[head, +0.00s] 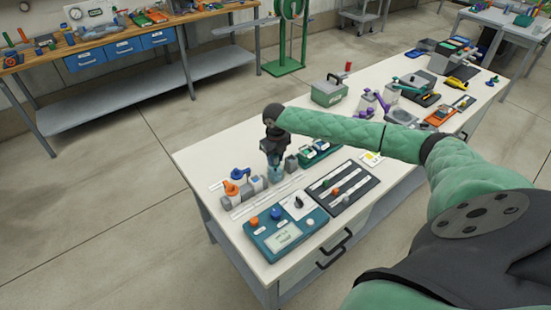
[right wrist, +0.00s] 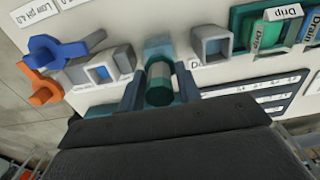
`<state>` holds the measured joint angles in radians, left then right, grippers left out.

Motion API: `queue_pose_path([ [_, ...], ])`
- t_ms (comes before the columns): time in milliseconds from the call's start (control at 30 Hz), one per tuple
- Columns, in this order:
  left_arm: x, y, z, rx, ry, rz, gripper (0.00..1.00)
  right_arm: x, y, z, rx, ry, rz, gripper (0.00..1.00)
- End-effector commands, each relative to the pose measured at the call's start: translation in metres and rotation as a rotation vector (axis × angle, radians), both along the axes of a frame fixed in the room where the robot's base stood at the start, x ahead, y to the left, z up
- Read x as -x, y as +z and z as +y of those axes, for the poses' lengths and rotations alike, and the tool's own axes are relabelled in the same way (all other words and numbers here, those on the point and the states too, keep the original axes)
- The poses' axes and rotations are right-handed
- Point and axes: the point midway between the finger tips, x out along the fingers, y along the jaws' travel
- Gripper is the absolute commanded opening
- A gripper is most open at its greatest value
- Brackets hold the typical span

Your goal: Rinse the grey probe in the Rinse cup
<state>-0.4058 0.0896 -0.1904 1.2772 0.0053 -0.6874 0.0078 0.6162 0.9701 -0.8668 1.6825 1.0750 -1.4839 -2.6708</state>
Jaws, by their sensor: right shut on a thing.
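My right gripper (head: 273,150) points down over the near-left part of the white bench. In the right wrist view its fingers (right wrist: 159,88) are shut on the grey probe (right wrist: 159,71), a short cylinder with a pale grey band and dark green parts. A translucent teal cup (head: 275,172), likely the Rinse cup, stands directly below the gripper. Its wall also shows beyond the probe in the right wrist view (right wrist: 158,46). The probe's lower end is hidden, so I cannot tell how deep it reaches into the cup. My left gripper is not in view.
Grey square holders (right wrist: 212,45) stand close on both sides of the cup. Orange and blue valves (head: 235,181) are to the left. A teal meter box (head: 286,234) and a dark slotted panel (head: 342,187) lie in front. A green case (head: 328,92) stands behind.

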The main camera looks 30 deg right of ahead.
Motion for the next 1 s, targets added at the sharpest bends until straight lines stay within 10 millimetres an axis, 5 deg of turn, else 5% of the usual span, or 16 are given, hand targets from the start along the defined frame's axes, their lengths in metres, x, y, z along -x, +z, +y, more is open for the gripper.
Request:
queue_pose_path([
  [1000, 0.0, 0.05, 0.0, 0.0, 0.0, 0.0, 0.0, 0.0, 0.069, 0.0, 0.0, 0.0, -0.001, 0.09],
])
